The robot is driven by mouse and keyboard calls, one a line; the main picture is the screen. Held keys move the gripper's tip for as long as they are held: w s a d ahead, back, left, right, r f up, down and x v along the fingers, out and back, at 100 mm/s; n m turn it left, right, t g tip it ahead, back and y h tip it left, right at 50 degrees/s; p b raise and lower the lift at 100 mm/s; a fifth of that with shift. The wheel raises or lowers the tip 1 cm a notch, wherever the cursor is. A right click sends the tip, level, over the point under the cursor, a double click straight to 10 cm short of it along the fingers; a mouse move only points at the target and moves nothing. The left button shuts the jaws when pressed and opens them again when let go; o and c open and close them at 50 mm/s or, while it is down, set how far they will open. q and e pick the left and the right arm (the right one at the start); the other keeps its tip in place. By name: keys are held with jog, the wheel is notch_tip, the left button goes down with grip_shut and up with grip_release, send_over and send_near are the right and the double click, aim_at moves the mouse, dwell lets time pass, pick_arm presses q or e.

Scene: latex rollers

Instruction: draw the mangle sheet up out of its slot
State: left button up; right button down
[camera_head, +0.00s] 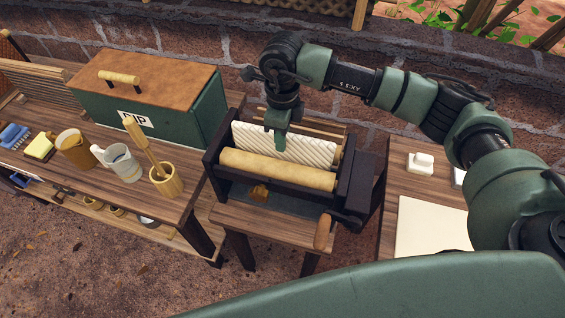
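The mangle (213,160) is a dark frame on a wooden stand, with a smooth tan roller (277,171) across its front. Behind that roller a white sheet-like piece with a diagonal ribbed pattern (311,151) stands up; its lower part is hidden, and I take it for the mangle sheet. My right gripper (278,140) points down at the middle of this piece's top edge, with a green finger in front of its face. Whether the fingers are closed on it cannot be told, as the far finger is hidden. My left gripper is out of view.
On the left bench stand a green box (195,110) with a wooden lid, a wooden pot (166,182), a clear jug (124,165) and a tan mug (74,150). A crank handle (322,232) juts from the mangle's front right. A right-hand table holds a cream sheet (430,228).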

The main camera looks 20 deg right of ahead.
jog(key=shift+w+r, duration=0.1)
jog(key=shift+r, duration=0.15)
jog(key=shift+r, duration=0.4)
jog(key=shift+r+p, duration=1.65)
jog(key=shift+r, duration=1.45)
notch_tip(320, 180, up, 17)
jog(key=p, duration=0.7)
jog(key=shift+f, duration=0.2)
